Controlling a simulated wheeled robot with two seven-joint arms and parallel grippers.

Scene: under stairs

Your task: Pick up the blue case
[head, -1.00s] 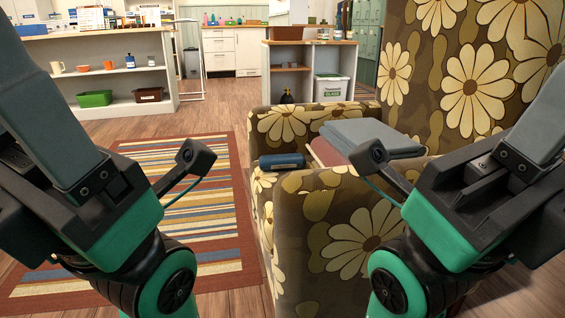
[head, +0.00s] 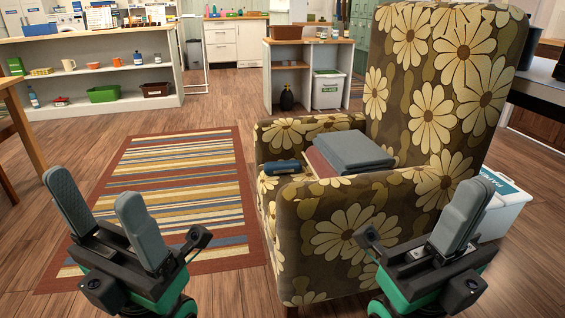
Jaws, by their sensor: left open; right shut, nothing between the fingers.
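A small dark blue case (head: 282,167) lies on the seat of the flowered armchair (head: 330,240), at its left side near the front edge. A folded grey cloth (head: 352,152) lies just to its right on the seat. My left gripper (head: 95,196) is at the lower left, over the floor and rug, with its two grey fingers apart and nothing between them. My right gripper (head: 464,212) is at the lower right, in front of the chair's near arm and back, with its fingers together and empty. Both are well apart from the case.
A striped rug (head: 180,200) lies left of the chair. A white bin (head: 505,205) stands right of the chair. A shelf unit (head: 95,72) and a low cabinet (head: 310,75) stand behind. Wooden floor is free around the rug.

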